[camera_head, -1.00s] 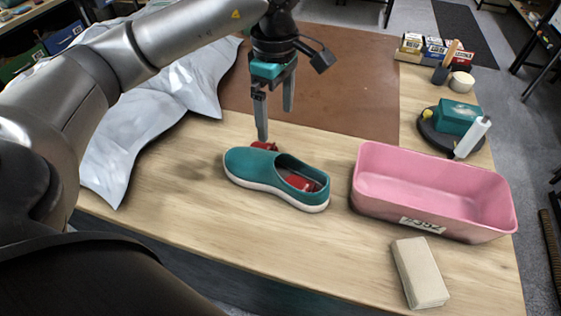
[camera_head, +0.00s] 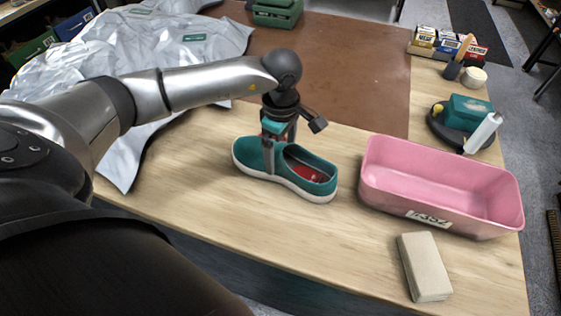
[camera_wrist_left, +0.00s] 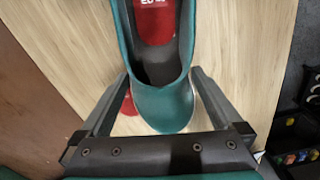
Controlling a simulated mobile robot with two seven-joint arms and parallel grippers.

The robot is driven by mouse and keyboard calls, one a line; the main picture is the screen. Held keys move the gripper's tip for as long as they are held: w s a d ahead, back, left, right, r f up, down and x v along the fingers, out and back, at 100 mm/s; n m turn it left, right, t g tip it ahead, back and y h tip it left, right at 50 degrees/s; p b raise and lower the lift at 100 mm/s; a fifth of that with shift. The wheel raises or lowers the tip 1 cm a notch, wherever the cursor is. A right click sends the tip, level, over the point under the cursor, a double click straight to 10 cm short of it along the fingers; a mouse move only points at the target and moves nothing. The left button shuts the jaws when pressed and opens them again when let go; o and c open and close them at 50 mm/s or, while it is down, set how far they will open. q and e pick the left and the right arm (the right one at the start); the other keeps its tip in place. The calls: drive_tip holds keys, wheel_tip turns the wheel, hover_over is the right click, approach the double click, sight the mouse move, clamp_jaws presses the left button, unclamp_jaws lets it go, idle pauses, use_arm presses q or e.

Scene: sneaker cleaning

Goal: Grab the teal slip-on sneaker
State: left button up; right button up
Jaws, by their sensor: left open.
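The teal slip-on sneaker (camera_head: 252,156) sits upright on the wooden table, with a white sole and a red insole. Its opening faces up, toward the right end of the shoe in the head view. My left gripper (camera_head: 276,160) is down at the sneaker from above. In the left wrist view the gripper (camera_wrist_left: 163,95) is open, with one finger on each side of the teal shoe (camera_wrist_left: 165,108). The fingers look apart from the shoe's sides; contact cannot be told. My right gripper is not in view.
A pink tub (camera_head: 440,210) stands right of the sneaker, with a pale block (camera_head: 424,267) in front of it. A dark round tray (camera_head: 440,128) holds a teal box and a white bottle. A silver sheet (camera_head: 150,45) lies at the back left.

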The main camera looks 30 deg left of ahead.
use_arm(q)
drive_tip(key=shift+f, duration=0.2)
drive_tip(key=c, duration=1.3)
